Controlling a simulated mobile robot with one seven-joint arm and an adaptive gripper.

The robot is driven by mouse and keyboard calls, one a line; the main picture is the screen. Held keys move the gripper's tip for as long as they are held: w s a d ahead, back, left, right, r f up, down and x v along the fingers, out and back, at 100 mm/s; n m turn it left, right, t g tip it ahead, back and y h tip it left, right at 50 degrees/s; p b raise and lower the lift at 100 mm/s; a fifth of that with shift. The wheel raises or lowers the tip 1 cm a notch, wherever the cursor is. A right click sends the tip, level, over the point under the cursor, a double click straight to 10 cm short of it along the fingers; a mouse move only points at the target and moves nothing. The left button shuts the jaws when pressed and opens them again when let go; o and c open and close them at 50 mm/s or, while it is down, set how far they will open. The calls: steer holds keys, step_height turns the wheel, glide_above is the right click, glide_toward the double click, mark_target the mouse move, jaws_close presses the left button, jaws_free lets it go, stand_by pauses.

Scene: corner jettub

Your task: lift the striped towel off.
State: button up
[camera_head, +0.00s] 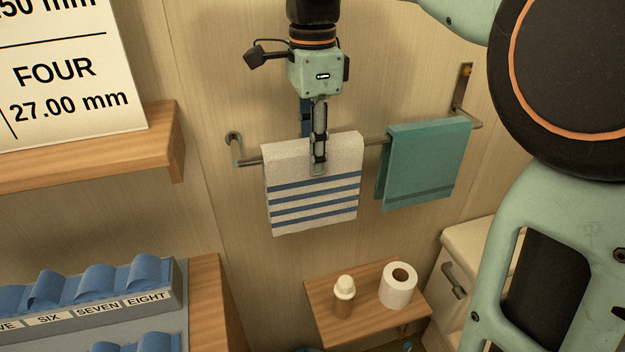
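The striped towel (312,205), off-white with several blue stripes, hangs over the left part of a metal rail (375,142) on the wall. My gripper (317,168) points down at the towel's top edge from above. One finger shows in front of the towel's upper middle, overlapping it. The other finger is mostly hidden, so I cannot tell whether the fingers are closed on the cloth. The towel hangs straight on the rail.
A teal towel (427,165) hangs on the same rail to the right. Below, a wooden shelf (325,297) holds a bottle (344,298) and a toilet roll (398,286). A wooden shelf (90,150) with a sign (70,75) and a rack of blue items (90,300) stand left.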

steer(key=shift+r+p, duration=6.85)
steer(key=shift+r, duration=0.3)
steer(key=shift+c, duration=0.5)
step_height(320, 180, up, 6)
steer(key=shift+f, duration=0.15)
